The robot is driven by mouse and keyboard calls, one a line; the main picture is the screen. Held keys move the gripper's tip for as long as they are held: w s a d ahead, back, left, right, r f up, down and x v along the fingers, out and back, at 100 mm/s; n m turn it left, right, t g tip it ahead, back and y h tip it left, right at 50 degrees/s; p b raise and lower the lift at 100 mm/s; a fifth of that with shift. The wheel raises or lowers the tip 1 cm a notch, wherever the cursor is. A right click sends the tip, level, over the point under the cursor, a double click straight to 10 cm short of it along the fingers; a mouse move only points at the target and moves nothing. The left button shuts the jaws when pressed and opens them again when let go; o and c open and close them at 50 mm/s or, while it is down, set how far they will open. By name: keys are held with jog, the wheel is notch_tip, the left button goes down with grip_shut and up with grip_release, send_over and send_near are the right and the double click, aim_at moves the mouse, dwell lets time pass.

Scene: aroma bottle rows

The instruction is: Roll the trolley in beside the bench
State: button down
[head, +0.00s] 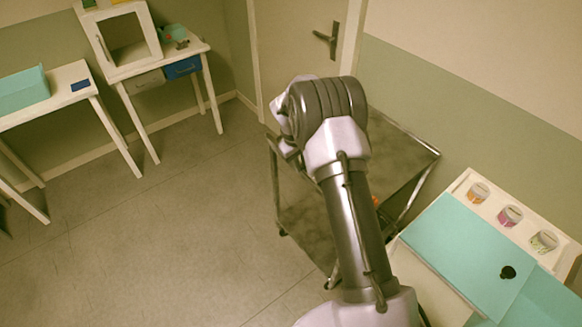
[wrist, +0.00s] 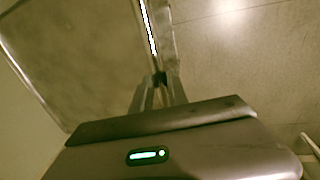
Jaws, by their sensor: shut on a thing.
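The grey metal trolley (head: 408,152) stands before the door in the head view, partly hidden behind my arm. Its lower shelf also shows to the left of the arm. In the wrist view the trolley's flat top (wrist: 80,50) fills the left side, with a rail along its edge. My gripper (wrist: 160,82) is shut on that rail. In the head view my arm hides the jaws. A white bench (head: 461,188) with a teal mat (head: 470,245) is at the lower right. The trolley's right side is close to the bench; I cannot tell if they touch.
Several small jars (head: 510,216) stand along the bench's wall side, and a dark object (head: 508,272) lies on the mat. Two white tables (head: 70,72) stand at the far left, one bearing a white frame (head: 128,38). The floor (head: 190,215) between is clear.

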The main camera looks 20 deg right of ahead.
jog(key=shift+w+d, duration=0.2)
jog(key=shift+d, duration=0.4)
jog(key=shift+r, duration=0.1)
jog(key=c, duration=1.7)
grip_release()
jog(key=o, duration=0.4)
jog(key=shift+d, duration=0.25)
jog(key=shift+a, duration=0.1)
jog(key=s+a+r+p, duration=0.1)
jog(key=a+r+p, duration=0.2)
jog(key=r, duration=1.4)
jog(key=shift+a+p, duration=0.15)
jog(key=shift+p, duration=0.15)
